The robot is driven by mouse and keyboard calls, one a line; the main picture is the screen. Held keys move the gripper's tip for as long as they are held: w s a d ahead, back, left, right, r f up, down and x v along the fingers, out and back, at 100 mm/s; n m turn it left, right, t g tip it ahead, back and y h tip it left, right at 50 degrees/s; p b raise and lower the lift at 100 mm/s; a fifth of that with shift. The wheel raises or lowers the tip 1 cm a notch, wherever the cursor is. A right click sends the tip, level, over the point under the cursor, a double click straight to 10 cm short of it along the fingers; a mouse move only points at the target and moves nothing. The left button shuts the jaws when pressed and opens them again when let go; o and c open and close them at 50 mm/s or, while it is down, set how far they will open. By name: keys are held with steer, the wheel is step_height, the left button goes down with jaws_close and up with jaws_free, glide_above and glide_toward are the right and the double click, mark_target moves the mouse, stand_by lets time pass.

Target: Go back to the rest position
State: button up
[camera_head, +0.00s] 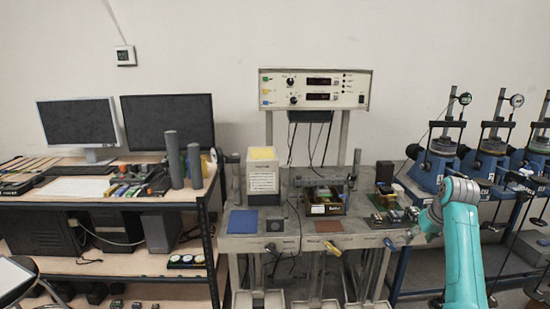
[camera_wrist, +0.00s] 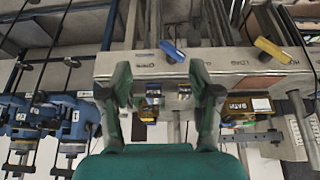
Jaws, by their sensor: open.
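My teal arm (camera_head: 461,245) stands at the right of the lever bench in the head view, bent at the elbow. My gripper (camera_wrist: 160,92) is open in the wrist view, its two dark green fingers apart with nothing between them. A blue lever handle (camera_wrist: 172,51) shows beyond the fingertips on the bench front, apart from them. A yellow lever handle (camera_wrist: 272,50) is to its right in that view. In the head view the yellow handle (camera_head: 333,248) is at the middle of the bench front, and the blue handle (camera_head: 390,244) is near my arm.
The lever bench (camera_head: 350,241) carries a blue mat (camera_head: 243,221), a brown mat (camera_head: 327,225) and a box with a yellow top (camera_head: 262,172). Blue test stands (camera_head: 437,160) are behind my arm on the right. A desk with monitors (camera_head: 168,122) is on the left.

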steer(key=s+a+f+t, duration=0.1)
steer(key=s+a+f, duration=0.2)
steer(key=f, duration=0.5)
steer(key=s+a+f, duration=0.2)
steer(key=f, duration=0.5)
steer(key=s+a+f+t, duration=0.1)
steer(key=s+a+f, duration=0.2)
steer(key=f, duration=0.5)
steer(key=s+a+f+t, duration=0.1)
steer(key=s+a+f, duration=0.25)
steer(key=s, duration=0.25)
steer(key=s+a+f+t+h, duration=0.1)
steer(key=s+a+f, duration=0.2)
steer(key=s+f, duration=0.3)
steer(key=s+a+f+t, duration=0.1)
steer(key=s+a+f, duration=0.2)
steer(key=s, duration=0.4)
steer(key=s+a+r+t, duration=0.1)
steer(key=s+a+r, duration=0.15)
steer(key=s, duration=0.85)
steer(key=s+a+r+t, duration=0.1)
steer(key=s+a+r, duration=0.15)
steer(key=s, duration=0.85)
steer(key=s+a+r+t+y, duration=0.1)
steer(key=s+a+r+t, duration=0.1)
steer(key=s+r, duration=1.4)
steer(key=shift+a+r+t, duration=0.25)
steer(key=shift+r+t, duration=0.15)
steer(key=shift+r, duration=0.1)
